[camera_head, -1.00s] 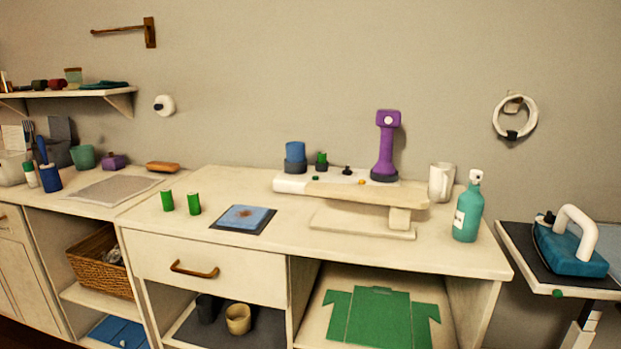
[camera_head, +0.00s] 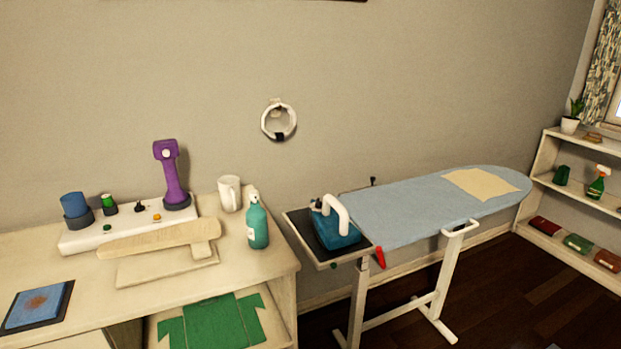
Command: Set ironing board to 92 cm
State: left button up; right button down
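The ironing board (camera_head: 420,207) stands against the wall, right of the counter, with a light blue cover and white legs (camera_head: 440,278). A beige cloth (camera_head: 480,184) lies flat near its far rounded end. A teal iron with a white handle (camera_head: 336,228) rests on the dark tray (camera_head: 300,222) at its near end. A red lever-like part (camera_head: 380,257) shows under the board's near edge. A small dark knob (camera_head: 373,181) shows at its back edge. No height reading is legible. Neither of my grippers is in view.
The counter (camera_head: 265,283) at left holds a white base (camera_head: 75,240) with a purple device (camera_head: 170,175), a white mug (camera_head: 229,193) and a teal bottle (camera_head: 257,222). A white ring (camera_head: 279,121) hangs on the wall. Shelves (camera_head: 560,165) stand at right. Dark floor (camera_head: 520,290) is open in front.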

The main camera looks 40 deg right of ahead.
aim_at(391, 216)
jog(key=z, duration=2.05)
